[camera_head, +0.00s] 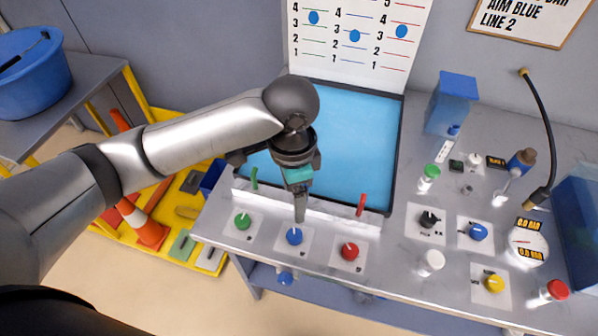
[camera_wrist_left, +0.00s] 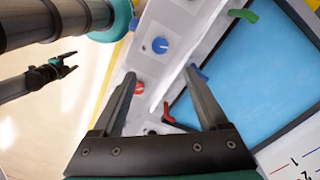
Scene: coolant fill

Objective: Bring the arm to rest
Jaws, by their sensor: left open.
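My left gripper (camera_head: 299,218) is open and empty, pointing down over the front strip of the bench, just above the blue knob (camera_head: 294,236). Its two spread fingers show in the left wrist view (camera_wrist_left: 160,75), with nothing between them but the panel. A green knob (camera_head: 243,222) is to the left and a red knob (camera_head: 349,251) to the right. A green lever (camera_head: 254,178) and a red lever (camera_head: 361,205) stand behind them. A blue lever (camera_wrist_left: 201,72) shows in the wrist view. My right gripper (camera_wrist_left: 70,63) appears at the left there, fingers apart, away from the bench.
A blue tank surface (camera_head: 352,140) lies behind the levers, with a marked white board (camera_head: 358,60) at its back. Bottles, knobs, a gauge (camera_head: 526,245) and a bent black hose (camera_head: 545,130) crowd the right bench. A cone (camera_head: 150,232) stands left on a yellow platform.

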